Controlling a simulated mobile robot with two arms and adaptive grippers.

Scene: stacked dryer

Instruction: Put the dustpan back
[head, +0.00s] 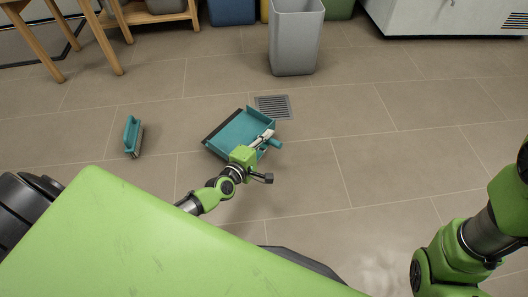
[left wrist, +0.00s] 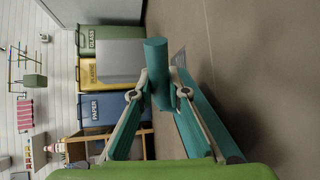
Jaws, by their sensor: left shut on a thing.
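The teal dustpan (head: 236,130) is at the floor in front of me, just short of a floor drain; I cannot tell whether it touches the floor. My left gripper (head: 263,139) reaches over it and is shut on its handle (head: 274,144). In the left wrist view the round teal handle (left wrist: 157,62) is between the two fingers of my left gripper (left wrist: 159,82). A teal brush (head: 132,134) lies on the floor to the left, apart from the dustpan. My right arm shows at the right edge, but its gripper is out of view.
A grey bin (head: 296,38) stands behind the floor drain (head: 273,106). Wooden legs (head: 101,42) and a wooden shelf (head: 150,16) are at the back left. A white cabinet (head: 440,18) is at the back right. Floor to the right is clear.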

